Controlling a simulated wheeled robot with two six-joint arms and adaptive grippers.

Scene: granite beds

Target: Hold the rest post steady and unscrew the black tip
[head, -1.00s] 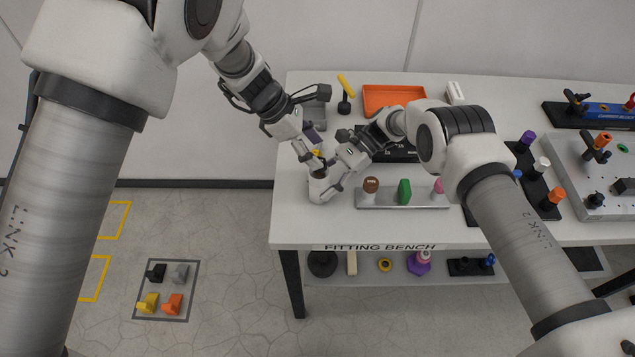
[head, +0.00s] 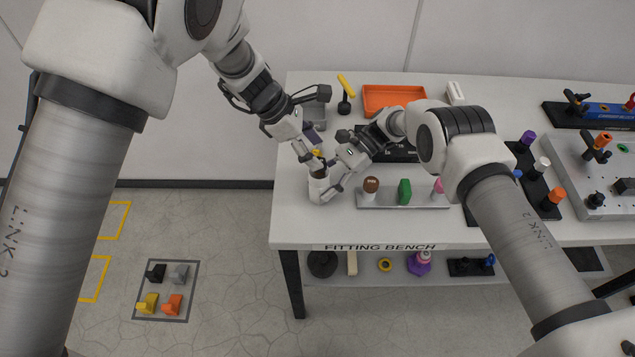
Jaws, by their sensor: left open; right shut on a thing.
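The rest post (head: 319,190) is a white upright cylinder near the left front part of the bench. Its black tip (head: 318,172) shows as a dark top, partly covered by the fingers. My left gripper (head: 316,162) is open, coming down from the upper left with its fingers around or just above the tip; I cannot tell whether they touch it. My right gripper (head: 328,188) is shut on the rest post from the right side. The thread between post and tip is hidden.
A rack (head: 425,205) with brown, green and pink pieces stands just right of the post. The bench's left edge (head: 276,200) is close to the post, with bare top between.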

